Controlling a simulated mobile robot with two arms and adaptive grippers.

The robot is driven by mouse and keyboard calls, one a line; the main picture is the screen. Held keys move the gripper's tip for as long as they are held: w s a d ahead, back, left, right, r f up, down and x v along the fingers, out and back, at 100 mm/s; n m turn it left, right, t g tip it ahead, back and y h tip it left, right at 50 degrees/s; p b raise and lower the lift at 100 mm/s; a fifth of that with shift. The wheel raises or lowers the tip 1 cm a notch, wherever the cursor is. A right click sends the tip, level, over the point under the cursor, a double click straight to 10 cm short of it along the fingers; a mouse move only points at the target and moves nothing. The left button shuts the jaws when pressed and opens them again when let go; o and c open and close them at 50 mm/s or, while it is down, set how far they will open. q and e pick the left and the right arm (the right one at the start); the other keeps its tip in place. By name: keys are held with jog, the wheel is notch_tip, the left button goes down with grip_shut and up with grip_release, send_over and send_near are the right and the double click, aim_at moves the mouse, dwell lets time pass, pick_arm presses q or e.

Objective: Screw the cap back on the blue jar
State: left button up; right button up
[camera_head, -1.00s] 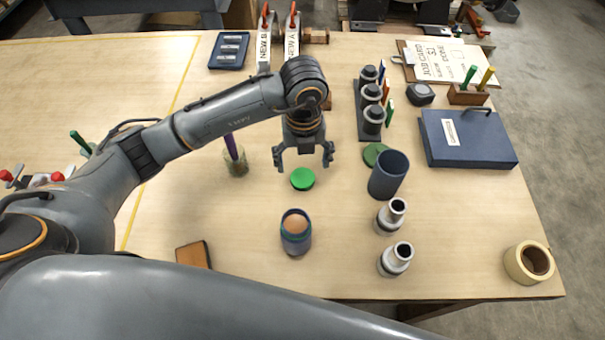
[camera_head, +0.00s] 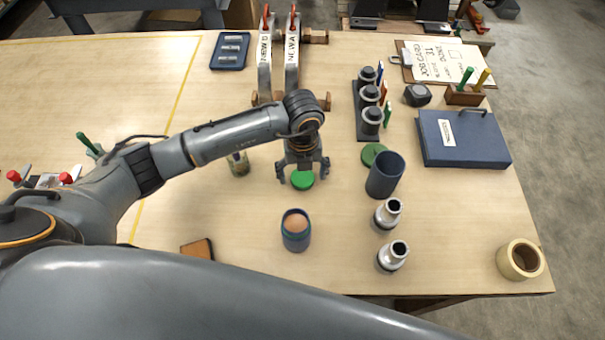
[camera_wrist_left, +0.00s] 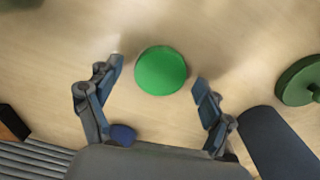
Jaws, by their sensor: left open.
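The bright green cap (camera_head: 302,181) lies flat on the table, and it also shows in the left wrist view (camera_wrist_left: 161,70). My left gripper (camera_head: 303,175) is open above it, with one finger on each side of the cap. In the wrist view the fingertips (camera_wrist_left: 157,76) are spread wider than the cap, with gaps on both sides. A small blue jar (camera_head: 296,241) stands upright and open on the table, nearer to me than the cap, with a tan filling visible at its top. My right gripper is not in view.
A larger dark blue cup (camera_head: 384,178) and a dark green disc (camera_head: 373,152) are right of the cap. Two metal fittings (camera_head: 389,213) stand nearby. A pot (camera_head: 239,166) is to the left. The tabletop around the jar is mostly clear.

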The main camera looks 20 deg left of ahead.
aim_at(303, 177)
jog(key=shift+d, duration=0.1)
pick_arm(q)
jog(key=c, duration=0.8)
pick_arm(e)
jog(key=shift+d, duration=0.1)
pick_arm(q)
jog(key=shift+r+b, duration=1.5)
jog(key=shift+r, duration=3.55)
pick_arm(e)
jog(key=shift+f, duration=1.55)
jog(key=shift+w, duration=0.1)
